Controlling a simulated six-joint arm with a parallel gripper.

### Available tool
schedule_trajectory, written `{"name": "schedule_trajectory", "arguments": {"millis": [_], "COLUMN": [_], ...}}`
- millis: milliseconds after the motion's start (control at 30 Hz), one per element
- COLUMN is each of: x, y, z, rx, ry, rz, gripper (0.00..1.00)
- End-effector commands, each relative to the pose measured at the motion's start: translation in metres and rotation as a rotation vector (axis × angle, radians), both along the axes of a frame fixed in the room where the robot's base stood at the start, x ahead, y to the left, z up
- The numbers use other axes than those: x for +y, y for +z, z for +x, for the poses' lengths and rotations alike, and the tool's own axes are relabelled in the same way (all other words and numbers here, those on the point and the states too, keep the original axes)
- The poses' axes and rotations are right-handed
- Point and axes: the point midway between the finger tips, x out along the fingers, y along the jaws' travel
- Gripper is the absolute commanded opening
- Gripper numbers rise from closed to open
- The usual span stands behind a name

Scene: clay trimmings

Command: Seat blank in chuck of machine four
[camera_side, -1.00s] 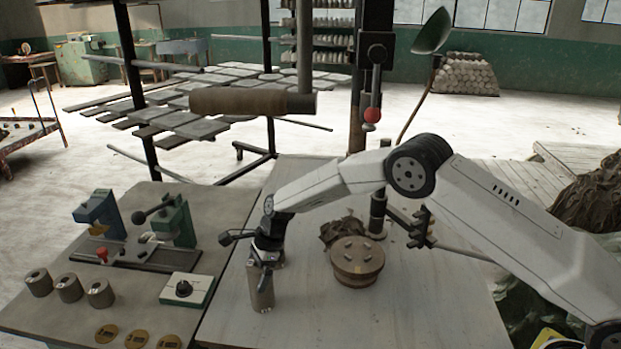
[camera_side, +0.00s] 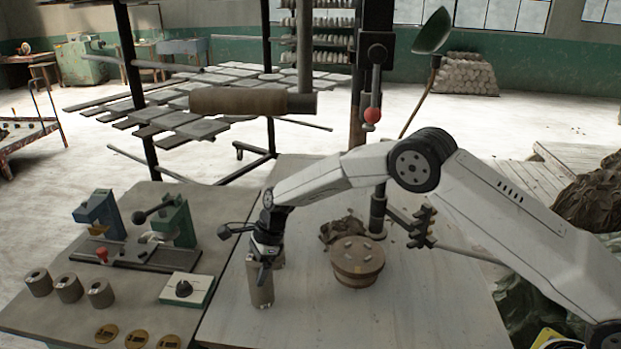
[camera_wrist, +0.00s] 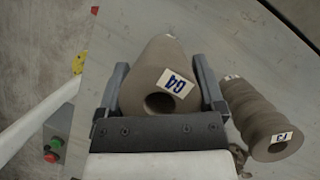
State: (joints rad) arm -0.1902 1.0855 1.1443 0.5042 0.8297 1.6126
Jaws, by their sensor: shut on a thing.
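My gripper (camera_side: 264,262) points down over the pale worktable, shut around the upper part of a grey hollow clay cylinder (camera_side: 261,293). In the wrist view the cylinder (camera_wrist: 150,60) lies between my two fingers (camera_wrist: 160,88), with a dark bore and a white label that seems to read G4. In the side view it is upright with its lower end at the tabletop; I cannot tell whether it touches. A small machine (camera_side: 130,252) with blue and green uprights and a red knob stands on the left table. No number shows on it.
The front of the pale table (camera_side: 340,320) is clear.

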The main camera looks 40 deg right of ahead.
Motion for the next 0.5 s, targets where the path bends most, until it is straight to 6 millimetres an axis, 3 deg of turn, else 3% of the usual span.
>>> {"name": "schedule_trajectory", "arguments": {"millis": [100, 500], "x": [0.000, -0.008], "y": [0.018, 0.055], "z": [0.001, -0.030], "rx": [-0.006, -0.005], "ry": [0.001, -0.001], "rz": [0.002, 0.002], "gripper": [0.00, 0.00]}}
